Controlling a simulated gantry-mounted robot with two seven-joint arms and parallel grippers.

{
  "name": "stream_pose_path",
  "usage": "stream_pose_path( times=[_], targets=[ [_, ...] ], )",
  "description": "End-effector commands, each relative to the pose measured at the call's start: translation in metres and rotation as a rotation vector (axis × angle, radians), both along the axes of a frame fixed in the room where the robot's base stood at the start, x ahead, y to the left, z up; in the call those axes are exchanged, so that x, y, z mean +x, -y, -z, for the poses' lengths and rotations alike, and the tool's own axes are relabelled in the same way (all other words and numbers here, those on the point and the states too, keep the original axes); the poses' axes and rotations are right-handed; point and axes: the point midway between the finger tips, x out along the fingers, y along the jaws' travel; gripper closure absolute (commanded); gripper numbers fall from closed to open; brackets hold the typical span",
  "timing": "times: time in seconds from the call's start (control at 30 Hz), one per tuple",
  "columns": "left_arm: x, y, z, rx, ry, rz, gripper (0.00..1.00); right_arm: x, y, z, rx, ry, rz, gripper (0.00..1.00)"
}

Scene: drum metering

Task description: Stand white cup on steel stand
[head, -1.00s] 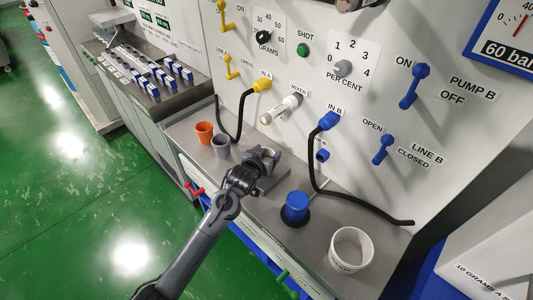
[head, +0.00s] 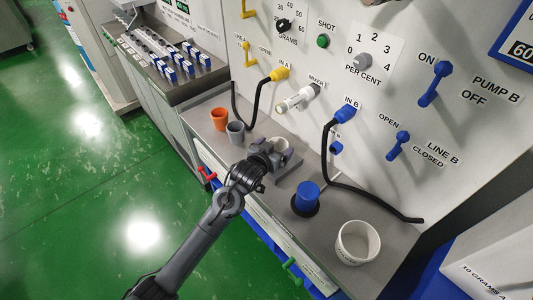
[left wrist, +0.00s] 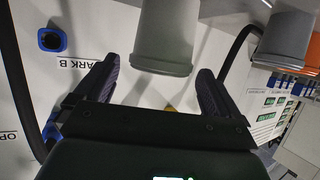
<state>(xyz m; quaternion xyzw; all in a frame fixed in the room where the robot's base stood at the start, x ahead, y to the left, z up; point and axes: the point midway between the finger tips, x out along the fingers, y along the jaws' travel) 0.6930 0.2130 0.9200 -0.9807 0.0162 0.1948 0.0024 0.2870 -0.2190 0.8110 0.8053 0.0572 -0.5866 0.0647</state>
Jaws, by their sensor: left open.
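The white cup (head: 281,144), greyish in the left wrist view (left wrist: 165,42), stands upright with its rim showing. My left gripper (head: 274,155) is open at the cup, partly covering it in the head view. In the left wrist view, which is upside down, the fingers (left wrist: 155,82) lie either side of the cup's rim, with a gap visible. A flat grey plate (head: 288,177), apparently the steel stand, shows beside the gripper. The cup's base is hidden in both views, so I cannot tell what it rests on. My right gripper is not in view.
A grey cup (head: 236,132) and an orange cup (head: 219,118) stand left of the gripper. A blue capped item (head: 306,197) and a large white tub (head: 357,243) stand to the right. Black hoses hang from the panel; the mixer nozzle (head: 296,99) is behind.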

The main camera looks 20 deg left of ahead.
Motion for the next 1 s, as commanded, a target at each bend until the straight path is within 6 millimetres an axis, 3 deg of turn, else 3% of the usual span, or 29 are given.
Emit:
stream_pose_path(
  times=[0.2, 0.47, 0.67, 0.77, 0.87, 1.0],
  targets=[
    [-0.037, -0.001, -0.016, 0.001, 0.000, 0.001, 0.03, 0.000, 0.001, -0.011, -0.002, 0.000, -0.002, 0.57],
    [-0.062, -0.002, -0.026, 0.001, 0.001, 0.000, 0.03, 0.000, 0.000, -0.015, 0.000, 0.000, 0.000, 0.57],
    [-0.084, -0.001, -0.012, 0.006, -0.052, 0.004, 0.03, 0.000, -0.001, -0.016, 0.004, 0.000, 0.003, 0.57],
    [-0.118, 0.001, 0.013, 0.016, -0.146, 0.012, 0.03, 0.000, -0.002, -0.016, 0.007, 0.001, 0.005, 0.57],
    [-0.169, 0.002, 0.043, 0.033, -0.281, 0.027, 0.03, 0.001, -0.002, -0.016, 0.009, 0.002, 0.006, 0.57],
    [-0.254, 0.002, 0.076, 0.064, -0.491, 0.053, 0.03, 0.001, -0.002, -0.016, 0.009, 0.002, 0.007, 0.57]
  ],
)
